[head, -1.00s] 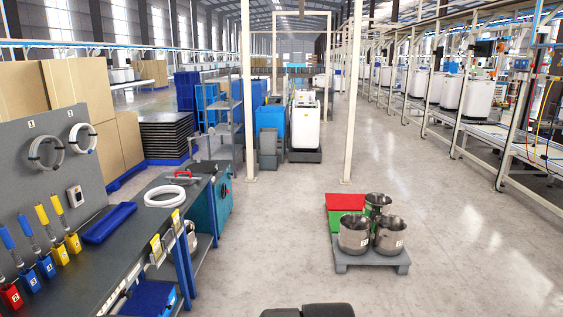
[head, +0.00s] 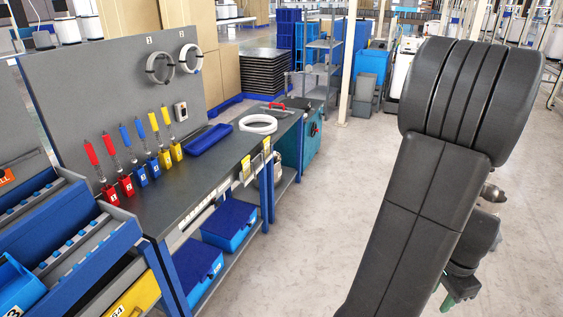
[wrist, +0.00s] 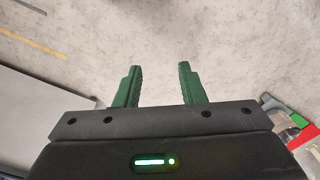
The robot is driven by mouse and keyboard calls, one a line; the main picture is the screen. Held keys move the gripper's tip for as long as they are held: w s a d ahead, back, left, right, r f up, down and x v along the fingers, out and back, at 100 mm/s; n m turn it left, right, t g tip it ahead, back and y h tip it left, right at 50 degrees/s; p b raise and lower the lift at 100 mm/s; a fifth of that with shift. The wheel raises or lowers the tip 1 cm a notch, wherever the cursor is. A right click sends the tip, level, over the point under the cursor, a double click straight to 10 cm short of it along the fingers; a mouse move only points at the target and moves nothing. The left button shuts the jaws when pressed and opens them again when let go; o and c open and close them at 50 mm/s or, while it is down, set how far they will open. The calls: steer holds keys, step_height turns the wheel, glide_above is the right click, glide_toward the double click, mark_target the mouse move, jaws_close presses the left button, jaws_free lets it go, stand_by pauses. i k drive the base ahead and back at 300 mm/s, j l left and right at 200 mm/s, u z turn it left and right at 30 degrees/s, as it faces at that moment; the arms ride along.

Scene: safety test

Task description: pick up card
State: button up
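Two yellow-and-white cards hang at the front edge of the workbench in the head view, a nearer card (head: 246,169) and a farther card (head: 267,147). I cannot tell which of them the task means. My gripper (wrist: 158,69) is open and empty in the wrist view, its two green fingers apart over bare floor. In the head view only a bit of green finger shows low at the right, below my dark arm. It is well to the right of the bench and apart from the cards. No card shows in the wrist view.
The dark workbench (head: 190,178) carries several coloured screwdriver holders, a blue tray (head: 209,139) and a white coil (head: 258,124). Blue bins (head: 230,225) stand on its lower shelf. A blue drawer rack (head: 75,235) is at the near left. Floor (head: 300,240) between bench and arm is clear.

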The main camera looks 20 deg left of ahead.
mark_target(245, 161)
steer(key=i+j+u, duration=0.1)
steer(key=u, duration=0.35)
steer(key=i+u, duration=0.15)
steer(key=u, duration=0.3)
steer(key=i+u, duration=0.15)
steer(key=u, duration=0.3)
steer(key=i+l+u, duration=0.25)
steer(key=i, duration=0.4)
steer(key=i+l+u, duration=0.25)
steer(key=i+l, duration=0.15)
steer(key=i, duration=0.2)
steer(key=i+l+u, duration=0.25)
steer(key=i+l, duration=0.25)
steer(key=i, duration=0.05)
